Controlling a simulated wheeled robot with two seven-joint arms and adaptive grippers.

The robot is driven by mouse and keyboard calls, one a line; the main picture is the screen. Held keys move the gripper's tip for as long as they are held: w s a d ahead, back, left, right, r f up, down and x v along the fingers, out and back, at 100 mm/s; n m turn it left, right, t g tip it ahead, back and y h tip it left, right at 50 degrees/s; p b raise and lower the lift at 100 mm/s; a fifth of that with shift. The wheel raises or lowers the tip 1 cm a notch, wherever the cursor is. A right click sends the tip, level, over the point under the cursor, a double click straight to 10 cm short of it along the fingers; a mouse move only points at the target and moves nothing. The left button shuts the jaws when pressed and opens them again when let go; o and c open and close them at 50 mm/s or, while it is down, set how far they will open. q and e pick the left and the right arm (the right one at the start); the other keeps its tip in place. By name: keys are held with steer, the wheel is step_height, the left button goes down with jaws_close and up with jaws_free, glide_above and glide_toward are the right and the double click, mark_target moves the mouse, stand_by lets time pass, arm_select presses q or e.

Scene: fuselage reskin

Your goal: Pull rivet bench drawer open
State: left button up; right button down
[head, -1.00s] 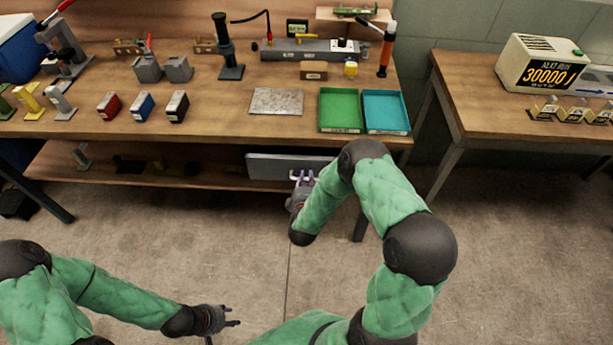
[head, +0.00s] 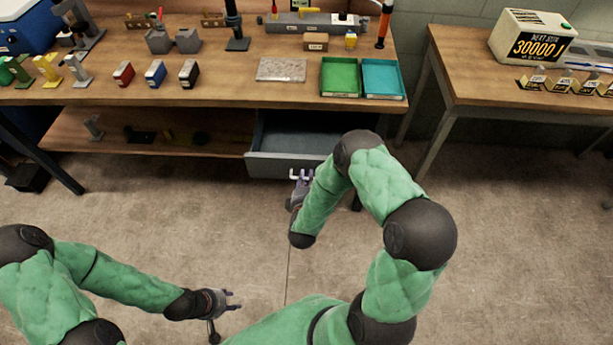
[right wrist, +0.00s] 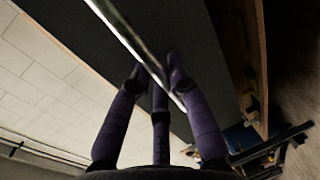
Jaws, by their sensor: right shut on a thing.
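The rivet bench drawer (head: 285,165) is a grey-blue box under the right part of the wooden bench. It stands partly open, and its empty-looking inside shows. My right gripper (head: 301,178) is at the drawer front, shut on the pale bar handle (head: 293,173). In the right wrist view my purple fingers (right wrist: 160,75) close around the shiny handle bar (right wrist: 128,35), with the dark drawer front behind it. My left gripper (head: 232,301) is empty above the floor at lower left, its fingers spread apart.
The rivet bench top (head: 220,88) carries a green tray (head: 340,78), a teal tray (head: 382,78), a metal plate (head: 281,69) and several small coloured boxes. A second table (head: 465,70) stands at right. The concrete floor before the drawer is clear.

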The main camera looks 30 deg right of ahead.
steer(key=c, duration=1.2)
jaws_free()
steer(key=shift+o, duration=0.2)
steer(key=v, duration=1.2)
steer(key=shift+f, duration=0.15)
